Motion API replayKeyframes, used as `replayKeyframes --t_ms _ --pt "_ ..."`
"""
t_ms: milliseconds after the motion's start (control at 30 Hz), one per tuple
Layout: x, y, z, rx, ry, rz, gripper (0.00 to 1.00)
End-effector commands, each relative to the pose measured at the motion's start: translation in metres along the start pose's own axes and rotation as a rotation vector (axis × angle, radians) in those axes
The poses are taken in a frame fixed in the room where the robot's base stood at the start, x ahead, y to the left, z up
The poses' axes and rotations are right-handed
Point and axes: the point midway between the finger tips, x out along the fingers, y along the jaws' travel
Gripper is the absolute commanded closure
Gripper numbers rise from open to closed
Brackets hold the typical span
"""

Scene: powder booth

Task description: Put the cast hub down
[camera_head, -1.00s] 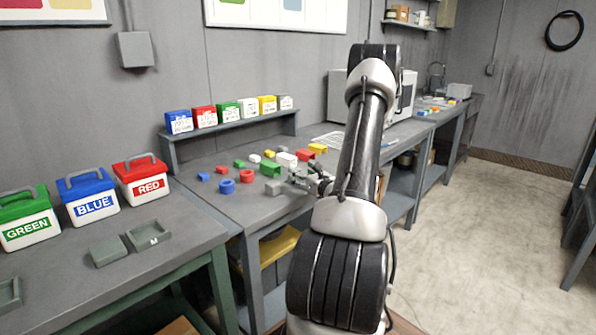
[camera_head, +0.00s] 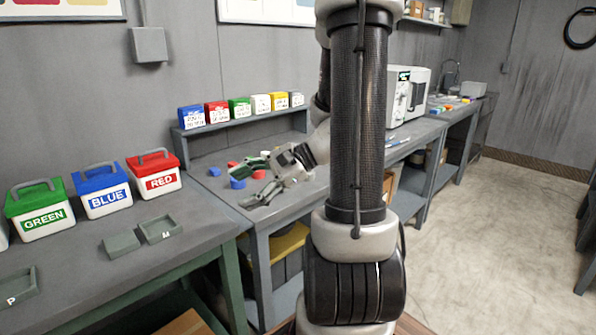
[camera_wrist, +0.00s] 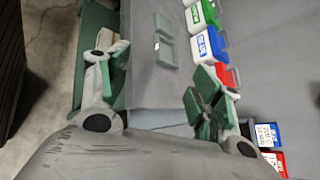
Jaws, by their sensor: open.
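My gripper (camera_head: 250,178) is open above the parts bench, left of my arm in the head view. In the wrist view its two green-padded fingers (camera_wrist: 158,72) are spread wide, with nothing held between them. I cannot make out the cast hub for certain in either view. Blue (camera_head: 238,184) and red (camera_head: 259,174) round parts lie on the bench close to the gripper. My gripper and arm hide much of the bench top.
The near bench (camera_head: 75,255) holds a green-lidded box (camera_head: 40,210), a blue-lidded box (camera_head: 102,190), a red-lidded box (camera_head: 154,174) and shallow grey trays (camera_head: 160,230). Small coloured bins (camera_head: 240,108) stand on a raised shelf. Floor (camera_head: 480,240) is clear at right.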

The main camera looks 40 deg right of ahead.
Motion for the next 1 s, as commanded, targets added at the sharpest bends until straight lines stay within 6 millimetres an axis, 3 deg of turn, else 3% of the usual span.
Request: replayKeyframes --t_ms 33,100,200,267,400,600,1000 --pt "0.001 0.021 0.023 -0.137 0.023 0.127 0.35" --pt "-0.008 0.051 0.041 -0.330 0.070 0.303 0.35" --pt "-0.031 0.080 0.054 -0.623 0.151 0.523 0.35" --pt "-0.049 0.089 0.057 -0.806 0.207 0.636 0.35" --pt "-0.088 0.085 0.060 -1.184 0.342 0.818 0.35" --pt "-0.120 0.064 0.067 -1.499 0.478 0.920 0.35" --pt "-0.127 0.059 0.069 -1.553 0.506 0.937 0.35"
